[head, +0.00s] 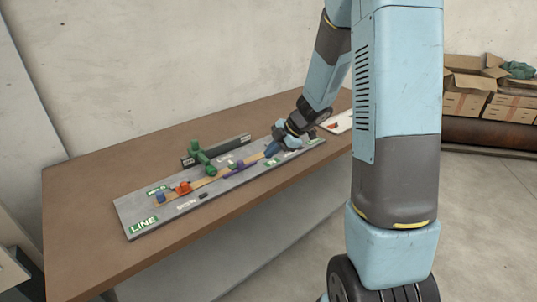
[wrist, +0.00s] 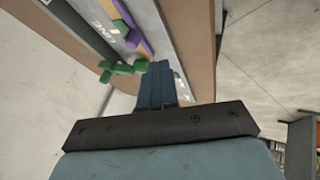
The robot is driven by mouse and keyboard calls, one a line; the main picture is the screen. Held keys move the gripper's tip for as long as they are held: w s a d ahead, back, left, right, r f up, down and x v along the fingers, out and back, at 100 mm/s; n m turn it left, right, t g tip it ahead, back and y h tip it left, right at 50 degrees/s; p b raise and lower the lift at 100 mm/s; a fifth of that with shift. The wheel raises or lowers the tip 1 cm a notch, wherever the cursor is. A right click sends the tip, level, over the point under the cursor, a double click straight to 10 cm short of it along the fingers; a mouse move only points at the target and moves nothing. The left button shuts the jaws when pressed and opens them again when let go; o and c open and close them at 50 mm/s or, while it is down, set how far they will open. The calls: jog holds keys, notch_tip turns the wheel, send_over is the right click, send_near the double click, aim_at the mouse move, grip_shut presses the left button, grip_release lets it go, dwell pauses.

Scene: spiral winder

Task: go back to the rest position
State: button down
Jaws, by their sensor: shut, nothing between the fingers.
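My gripper (head: 271,149) is over the right part of a grey board on the table. In the wrist view its blue fingers (wrist: 158,68) are together, with nothing between them. The board (head: 135,212) carries a yellowish strip with small coloured parts. A green piece (head: 202,158) stands near the middle; green parts also show by the fingertips in the wrist view (wrist: 122,67). I cannot tell whether the fingers touch anything.
The board lies on a brown table (head: 90,175) against a pale wall. An orange-red part (head: 183,188), a blue part (head: 160,197) and a purple part (head: 240,166) sit along the strip. Cardboard boxes (head: 465,103) stand at the back right. Bare floor shows at the right.

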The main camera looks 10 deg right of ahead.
jog(key=w+d+r+m+t+h, duration=0.1)
jog(key=d+r+m+t+h, duration=0.25)
jog(key=r, duration=0.45)
jog(key=w+d+r+m+t+h, duration=0.1)
jog(key=d+r+m+t+h, duration=0.25)
jog(key=r, duration=0.55)
jog(key=s+d+r+m+h, duration=0.2)
jog(key=s+d+r+m, duration=0.1)
jog(key=s+r+m, duration=0.4)
jog(key=s+a+m+g+y, duration=0.1)
jog(key=s+a+m+g, duration=0.1)
jog(key=s, duration=0.9)
jog(key=s+a+f+m+g+y, duration=0.1)
jog(key=s+a+m, duration=0.3)
jog(key=s, duration=0.8)
jog(key=shift+s+a+m+g, duration=0.15)
jog(key=shift+m+g, duration=0.65)
jog(key=shift+m, duration=0.1)
